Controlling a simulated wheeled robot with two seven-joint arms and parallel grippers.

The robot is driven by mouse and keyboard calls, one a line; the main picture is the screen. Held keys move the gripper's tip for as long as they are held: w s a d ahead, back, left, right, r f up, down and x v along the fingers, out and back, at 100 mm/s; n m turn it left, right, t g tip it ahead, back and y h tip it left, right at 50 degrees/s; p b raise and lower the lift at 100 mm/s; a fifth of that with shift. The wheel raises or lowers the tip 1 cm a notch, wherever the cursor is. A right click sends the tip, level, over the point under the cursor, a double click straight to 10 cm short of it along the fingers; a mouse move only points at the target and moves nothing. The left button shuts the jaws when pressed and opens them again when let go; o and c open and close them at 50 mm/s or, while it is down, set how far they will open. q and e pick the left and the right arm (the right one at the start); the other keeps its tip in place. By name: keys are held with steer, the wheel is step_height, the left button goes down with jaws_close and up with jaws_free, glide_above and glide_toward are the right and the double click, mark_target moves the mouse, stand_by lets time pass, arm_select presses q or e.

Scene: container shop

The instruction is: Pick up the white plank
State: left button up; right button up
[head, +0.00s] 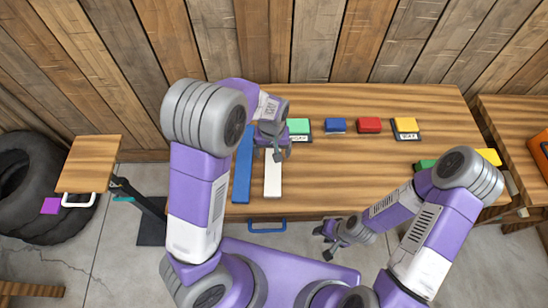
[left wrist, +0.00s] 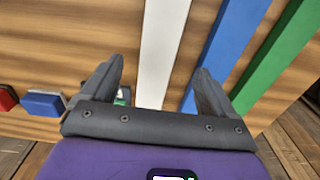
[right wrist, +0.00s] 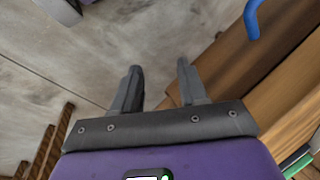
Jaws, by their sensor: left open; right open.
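The white plank (head: 273,178) lies flat on the wooden table (head: 330,178), its near end toward the front edge. In the left wrist view the white plank (left wrist: 164,50) runs between the two fingers, with gaps on both sides. My left gripper (head: 274,153) is open above the plank's far part and hides some of it. It also shows open in the left wrist view (left wrist: 160,70). My right gripper (head: 325,242) is open and empty in front of the table's front edge; the right wrist view (right wrist: 159,70) shows floor between its fingers.
A blue plank (head: 242,165) lies close left of the white one; a green plank (left wrist: 280,60) lies beyond it. Small blocks, green (head: 298,126), blue (head: 336,125), red (head: 369,125) and yellow (head: 405,124), line the back. A blue handle (head: 267,226) sits at the front edge. Mid-table is clear.

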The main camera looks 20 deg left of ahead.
mark_target(273, 163)
arm_select(q)
step_height(273, 163, down, 2)
steer(key=f+b, duration=0.1)
steer(key=f, duration=0.4)
steer(key=shift+w+f+b, duration=0.1)
steer(key=shift+w+b, duration=0.1)
steer(key=shift+b, duration=0.1)
steer(key=shift+c, duration=0.3)
steer(key=c, duration=1.2)
